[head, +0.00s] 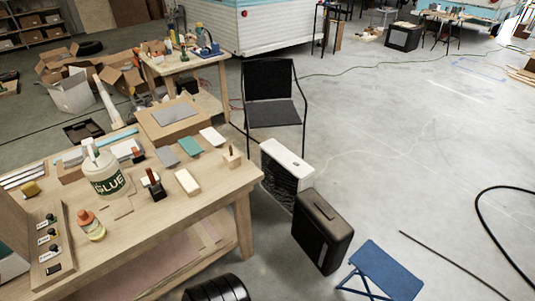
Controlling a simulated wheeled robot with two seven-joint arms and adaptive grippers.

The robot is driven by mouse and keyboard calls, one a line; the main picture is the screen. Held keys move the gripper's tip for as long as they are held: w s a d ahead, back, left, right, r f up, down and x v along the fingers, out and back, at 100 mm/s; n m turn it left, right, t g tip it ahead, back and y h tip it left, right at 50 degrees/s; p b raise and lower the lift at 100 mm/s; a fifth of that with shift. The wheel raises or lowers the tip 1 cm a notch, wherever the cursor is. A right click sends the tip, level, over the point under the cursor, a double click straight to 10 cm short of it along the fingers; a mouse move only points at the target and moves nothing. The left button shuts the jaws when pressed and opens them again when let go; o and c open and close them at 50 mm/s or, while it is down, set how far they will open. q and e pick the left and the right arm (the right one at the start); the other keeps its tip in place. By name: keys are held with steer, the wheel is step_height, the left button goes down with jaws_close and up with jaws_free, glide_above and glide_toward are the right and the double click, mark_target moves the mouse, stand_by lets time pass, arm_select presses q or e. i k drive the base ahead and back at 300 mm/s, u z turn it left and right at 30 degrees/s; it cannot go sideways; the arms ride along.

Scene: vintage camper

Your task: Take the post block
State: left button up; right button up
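A small light wooden block with a short upright post (232,158) stands near the right end of the wooden workbench (215,205). A dark block with an orange-brown upright piece (156,192) stands further left on the same bench. The frame does not settle which of the two is the post block. Neither of my grippers is in view, and nothing is seen touching either block.
Floor further right is mostly clear.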

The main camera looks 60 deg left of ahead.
mark_target(232, 163)
steer(key=u, duration=0.25)
steer(key=i, duration=0.9)
steer(key=u, duration=1.3)
steer(key=i, duration=0.7)
steer(key=u, duration=0.8)
